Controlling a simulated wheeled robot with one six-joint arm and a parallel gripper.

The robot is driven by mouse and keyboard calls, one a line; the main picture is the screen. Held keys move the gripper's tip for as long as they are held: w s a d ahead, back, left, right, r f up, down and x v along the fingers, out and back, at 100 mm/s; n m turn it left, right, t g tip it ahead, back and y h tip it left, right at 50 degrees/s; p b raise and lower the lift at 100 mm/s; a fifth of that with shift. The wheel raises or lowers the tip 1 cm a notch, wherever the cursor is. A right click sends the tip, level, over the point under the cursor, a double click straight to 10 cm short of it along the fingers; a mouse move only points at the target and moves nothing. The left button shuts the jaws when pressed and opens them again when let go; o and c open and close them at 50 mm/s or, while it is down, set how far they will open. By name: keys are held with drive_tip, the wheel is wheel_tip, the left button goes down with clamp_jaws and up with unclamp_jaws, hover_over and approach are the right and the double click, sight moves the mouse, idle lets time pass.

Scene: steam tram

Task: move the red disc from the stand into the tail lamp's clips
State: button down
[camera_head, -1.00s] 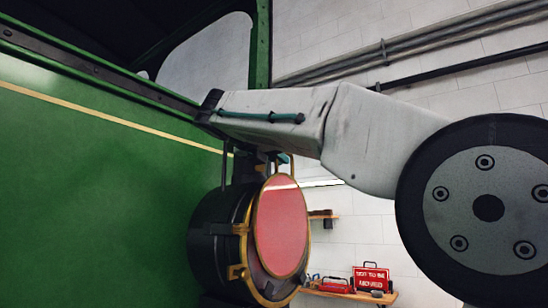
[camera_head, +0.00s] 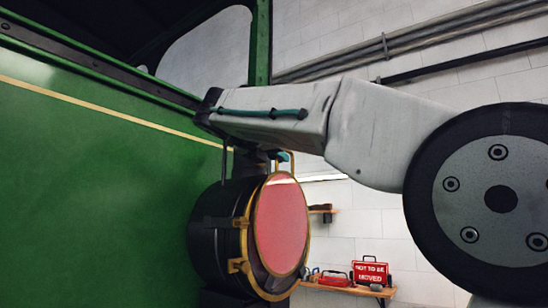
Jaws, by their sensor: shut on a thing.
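The red disc (camera_head: 281,228), with a thin brass rim, stands upright at the front of the tail lamp (camera_head: 213,236). The lamp is a black drum with a brass front ring and brass clips (camera_head: 239,266) on its left side. The disc covers most of the lamp's front; a dark strip of the face shows below left of it. I cannot tell whether the disc touches the clips. My gripper (camera_head: 284,161) is at the disc's top edge, partly hidden under my arm, shut on the disc. The stand is not visible.
The green tram panel (camera_head: 100,190) fills the left, beside the lamp. Pipes run along the upper wall. Open space lies right of the disc.

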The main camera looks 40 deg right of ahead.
sight(278, 171)
drive_tip(key=shift+f, duration=1.4)
idle(1.4)
drive_tip(key=c, duration=1)
unclamp_jaws()
drive_tip(key=shift+f, duration=0.1)
drive_tip(key=shift+r, duration=3.1)
drive_tip(key=shift+s+d, duration=0.1)
